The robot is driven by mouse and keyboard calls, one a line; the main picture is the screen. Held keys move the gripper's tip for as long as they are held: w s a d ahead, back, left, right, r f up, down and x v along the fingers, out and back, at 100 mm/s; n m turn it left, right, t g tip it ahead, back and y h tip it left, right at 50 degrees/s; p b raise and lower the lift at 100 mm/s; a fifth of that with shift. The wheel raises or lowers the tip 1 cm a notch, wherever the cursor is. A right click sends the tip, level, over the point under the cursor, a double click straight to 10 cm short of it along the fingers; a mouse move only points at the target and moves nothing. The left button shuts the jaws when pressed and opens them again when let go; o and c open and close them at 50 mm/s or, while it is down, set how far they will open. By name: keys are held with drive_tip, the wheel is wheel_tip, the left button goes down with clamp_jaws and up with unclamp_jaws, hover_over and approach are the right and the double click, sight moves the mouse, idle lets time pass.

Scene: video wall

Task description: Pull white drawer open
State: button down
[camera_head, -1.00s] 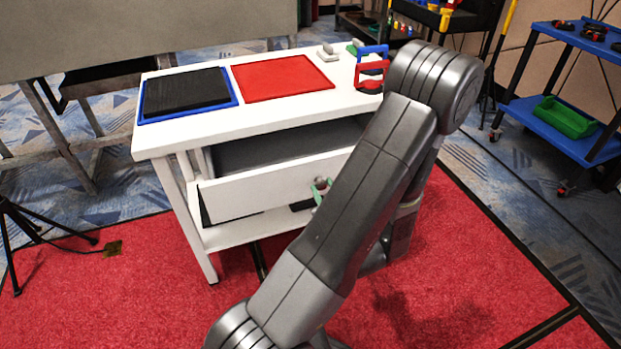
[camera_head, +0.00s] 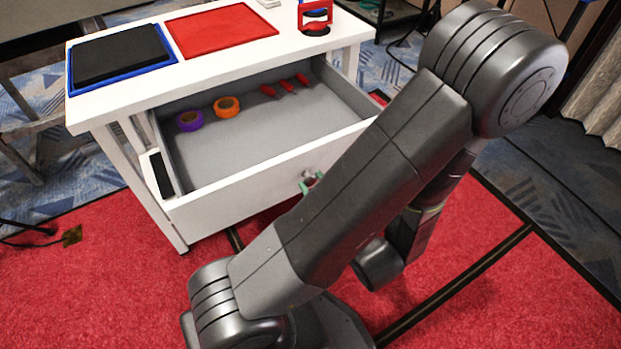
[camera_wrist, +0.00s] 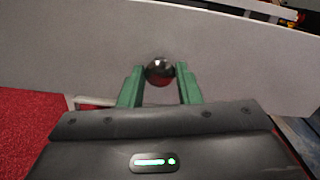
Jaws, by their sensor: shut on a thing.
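The white drawer (camera_head: 262,188) is pulled well out of the white table in the head view, and its inside shows. Its front panel also fills much of the wrist view (camera_wrist: 85,45). A round dark metal knob (camera_wrist: 159,71) sits on the front. My gripper (camera_wrist: 160,78) has its green fingers on either side of the knob and is shut on it. In the head view my gripper (camera_head: 309,183) shows only partly at the drawer front, with my arm hiding the rest.
The drawer holds a purple tape roll (camera_head: 190,121), an orange tape roll (camera_head: 227,106) and red-handled tools (camera_head: 285,86). On the white table (camera_head: 185,78) are a black-and-blue tray (camera_head: 120,55), a red tray (camera_head: 220,31) and a red holder (camera_head: 314,17). Red carpet (camera_head: 90,285) lies clear in front.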

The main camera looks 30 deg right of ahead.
idle(0.3)
drive_tip(key=c, duration=1.1)
unclamp_jaws()
drive_tip(key=shift+o, duration=0.2)
drive_tip(key=shift+s, duration=0.15)
drive_tip(key=s+p, duration=0.2)
drive_tip(key=s, duration=1.1)
drive_tip(key=shift+s+d, duration=0.2)
drive_tip(key=shift+s, duration=0.1)
drive_tip(key=shift+w, duration=0.1)
drive_tip(key=w+b, duration=0.1)
drive_tip(key=w, duration=0.6)
drive_tip(key=w+b, duration=0.1)
drive_tip(key=w, duration=0.5)
drive_tip(key=shift+w+a, duration=0.2)
drive_tip(key=shift+w, duration=0.15)
